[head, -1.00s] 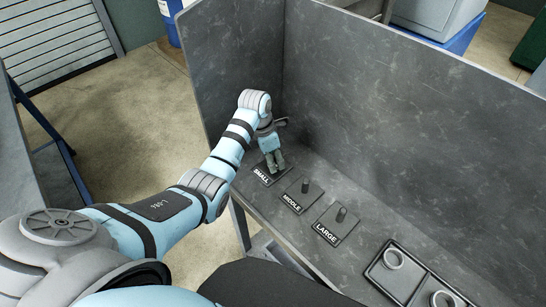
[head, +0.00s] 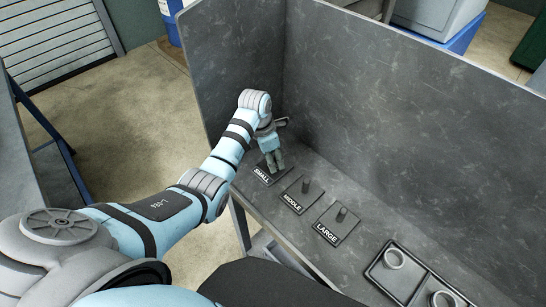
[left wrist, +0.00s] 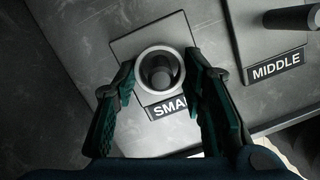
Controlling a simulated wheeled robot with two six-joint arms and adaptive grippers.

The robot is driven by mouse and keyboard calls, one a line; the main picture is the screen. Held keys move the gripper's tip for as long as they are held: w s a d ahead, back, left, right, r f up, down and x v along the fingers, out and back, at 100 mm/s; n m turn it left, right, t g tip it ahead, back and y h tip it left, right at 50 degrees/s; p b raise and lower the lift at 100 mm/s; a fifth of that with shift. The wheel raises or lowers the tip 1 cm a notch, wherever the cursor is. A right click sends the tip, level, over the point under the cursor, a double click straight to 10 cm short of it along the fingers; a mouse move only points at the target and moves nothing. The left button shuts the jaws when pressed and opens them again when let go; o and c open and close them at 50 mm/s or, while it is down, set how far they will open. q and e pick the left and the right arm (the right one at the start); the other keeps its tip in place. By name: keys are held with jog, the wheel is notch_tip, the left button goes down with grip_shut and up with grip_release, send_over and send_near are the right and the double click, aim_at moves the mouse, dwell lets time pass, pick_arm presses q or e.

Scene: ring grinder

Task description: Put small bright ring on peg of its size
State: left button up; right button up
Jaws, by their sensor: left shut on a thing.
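The small bright ring (left wrist: 160,93) is a pale ring seen in the left wrist view. It shows around the dark SMALL peg (left wrist: 160,69), whose top is inside its opening. How high the ring sits above the SMALL base plate (left wrist: 124,45) cannot be told. My left gripper (head: 275,164) is shut on the ring, with one finger on either side of it. In the head view the gripper is over the SMALL plate and hides the ring and the peg. My right gripper is not in view.
The MIDDLE peg (head: 305,186) and LARGE peg (head: 341,214) stand bare to the right. A dark tray (head: 412,282) holds two pale rings (head: 394,258) at the lower right. Tall grey panels (head: 400,120) close the bench at the back and left.

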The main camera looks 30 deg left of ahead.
pick_arm(q)
jog(key=shift+f, duration=0.45)
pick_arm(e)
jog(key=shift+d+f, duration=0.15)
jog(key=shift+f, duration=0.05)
pick_arm(q)
jog(key=o, duration=0.9)
